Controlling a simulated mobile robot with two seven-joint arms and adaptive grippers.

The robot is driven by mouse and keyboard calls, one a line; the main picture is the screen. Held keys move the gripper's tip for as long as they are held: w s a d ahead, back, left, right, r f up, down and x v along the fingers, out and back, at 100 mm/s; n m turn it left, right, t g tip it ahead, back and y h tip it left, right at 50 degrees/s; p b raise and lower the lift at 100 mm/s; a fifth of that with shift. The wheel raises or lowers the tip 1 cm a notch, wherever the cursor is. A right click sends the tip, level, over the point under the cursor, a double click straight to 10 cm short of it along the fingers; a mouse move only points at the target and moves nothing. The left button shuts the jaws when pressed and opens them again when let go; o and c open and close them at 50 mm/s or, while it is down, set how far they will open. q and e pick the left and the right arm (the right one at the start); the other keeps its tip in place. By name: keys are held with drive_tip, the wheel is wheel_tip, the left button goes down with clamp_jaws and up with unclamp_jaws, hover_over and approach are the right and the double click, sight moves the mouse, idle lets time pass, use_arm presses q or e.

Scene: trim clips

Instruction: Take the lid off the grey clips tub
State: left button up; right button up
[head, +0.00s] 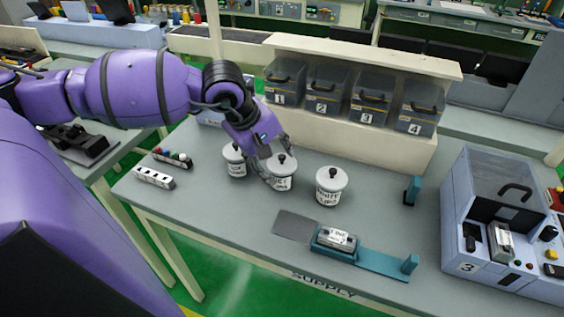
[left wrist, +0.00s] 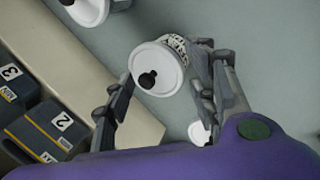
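The grey clips tub (head: 281,184) appears to be the middle of three white lidded tubs on the grey table; its label is partly covered by a finger. Its white lid (head: 281,160) with a black knob is on. In the left wrist view the lid (left wrist: 152,62) faces me, the knob pointing at the camera. My left gripper (head: 279,169) is over this tub, fingers spread on either side of the lid. In the left wrist view the gripper (left wrist: 165,66) is open; whether a finger touches the lid is unclear. My right gripper is not in view.
A tub (head: 235,165) stands close left and the white clips tub (head: 331,191) close right, both lidded. Numbered bins (head: 326,93) stand on a shelf behind. A teal fixture (head: 380,262) holding a labelled part is in front. A grey-blue machine (head: 480,215) stands right.

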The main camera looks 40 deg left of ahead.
sight(280, 157)
use_arm(q)
drive_tip(key=c, duration=0.5)
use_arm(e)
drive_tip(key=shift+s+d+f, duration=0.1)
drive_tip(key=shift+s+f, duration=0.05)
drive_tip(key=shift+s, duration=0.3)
use_arm(q)
drive_tip(key=shift+r, duration=0.15)
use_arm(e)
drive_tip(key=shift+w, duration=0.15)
